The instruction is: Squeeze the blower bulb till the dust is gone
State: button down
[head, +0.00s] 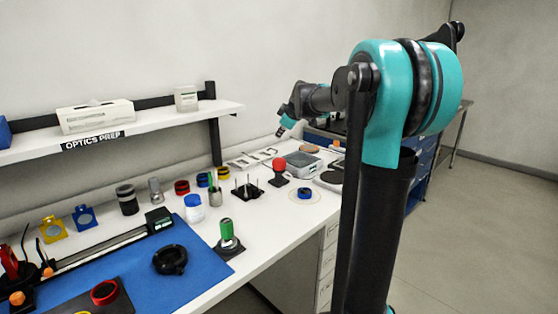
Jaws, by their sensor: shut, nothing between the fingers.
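A red rounded bulb (279,164) stands upright on a dark base on the white bench; it looks like the blower bulb. A green bulb-like piece (226,230) stands on a dark square base nearer the front, so I cannot be sure which is the blower. A small blue ring (305,193) lies on a round pale patch right of the red bulb. Dust is too small to make out. My gripper (280,133) is small in view at the arm's far end, shut and empty, above and behind the red bulb, touching nothing.
A holder with upright pins (247,188) stands left of the red bulb. A grey scale-like device (300,165) is behind it. A white jar with blue lid (193,207) and a blue mat (205,268) are left. A shelf (180,122) overhangs the back. My arm hides the bench's right part.

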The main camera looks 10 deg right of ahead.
aim_at(278, 158)
jog(key=shift+f, duration=3.6)
jog(key=shift+f, duration=0.4)
jog(key=shift+f, duration=0.9)
jog(key=shift+r, duration=1.3)
jog(key=shift+r, duration=2.5)
